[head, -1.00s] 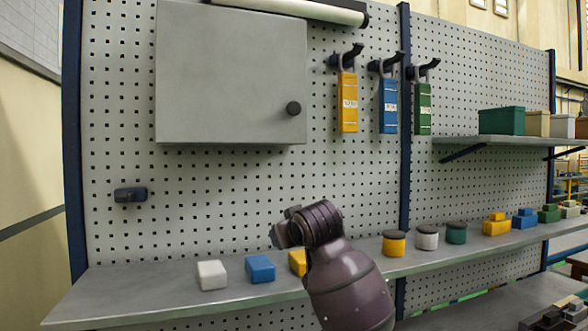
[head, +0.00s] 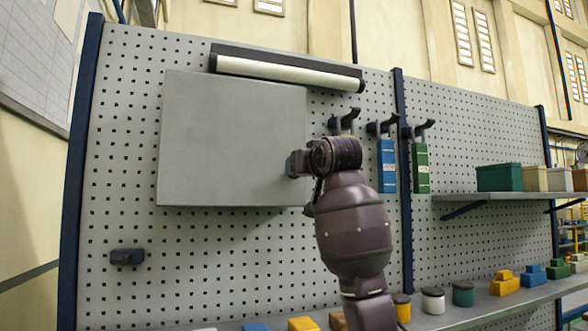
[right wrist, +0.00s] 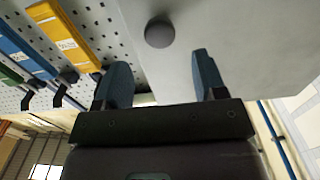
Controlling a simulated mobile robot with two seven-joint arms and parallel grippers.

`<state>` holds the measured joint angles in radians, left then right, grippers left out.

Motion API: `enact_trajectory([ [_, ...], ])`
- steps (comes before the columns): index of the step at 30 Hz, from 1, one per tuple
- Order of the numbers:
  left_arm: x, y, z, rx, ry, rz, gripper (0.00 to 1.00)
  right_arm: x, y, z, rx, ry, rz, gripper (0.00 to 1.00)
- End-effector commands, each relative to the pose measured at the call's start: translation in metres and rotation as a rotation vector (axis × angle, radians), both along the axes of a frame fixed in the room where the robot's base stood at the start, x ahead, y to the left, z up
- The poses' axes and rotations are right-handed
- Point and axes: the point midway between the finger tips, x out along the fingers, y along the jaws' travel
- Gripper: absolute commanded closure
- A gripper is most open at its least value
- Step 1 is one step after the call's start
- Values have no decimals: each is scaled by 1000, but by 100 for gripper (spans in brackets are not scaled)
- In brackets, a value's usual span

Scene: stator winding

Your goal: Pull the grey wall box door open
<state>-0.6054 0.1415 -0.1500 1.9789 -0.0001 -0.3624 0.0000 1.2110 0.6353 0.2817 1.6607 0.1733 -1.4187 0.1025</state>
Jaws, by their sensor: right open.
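The grey wall box (head: 235,140) hangs on the pegboard, and its door looks shut. Its dark round knob (right wrist: 159,32) shows in the right wrist view, in front of the grey door face (right wrist: 230,30). In the head view the knob is hidden behind my right gripper (head: 296,163), which is at the lower right part of the door. The right gripper (right wrist: 158,65) is open and empty. In the right wrist view the knob appears between the lines of the two fingers, just past their tips, and no contact shows. My left gripper is not in view.
A blue tag (head: 387,165) and a green tag (head: 420,168) hang from hooks right of my arm. A yellow tag (right wrist: 62,45) shows in the right wrist view. A lamp tube (head: 290,73) is above the box. A shelf with small blocks and jars runs below.

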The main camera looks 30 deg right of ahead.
Motion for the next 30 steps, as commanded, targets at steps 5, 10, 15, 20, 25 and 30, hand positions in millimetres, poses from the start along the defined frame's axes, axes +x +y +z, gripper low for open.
enact_trajectory([
  [5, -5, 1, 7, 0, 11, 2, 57, 31, -7, 2, 0, 3, -1, 36],
  [10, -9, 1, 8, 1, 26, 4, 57, 54, -13, 1, 0, 3, -1, 36],
  [15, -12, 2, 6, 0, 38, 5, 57, 66, -15, 1, -1, 1, 0, 36],
  [20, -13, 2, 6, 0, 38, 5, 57, 69, -16, 0, -1, 0, -1, 36],
  [25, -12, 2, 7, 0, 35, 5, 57, 69, -16, 0, -1, 0, -1, 36],
  [30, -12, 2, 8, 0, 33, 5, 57, 69, -16, 0, -2, 0, -1, 57],
])
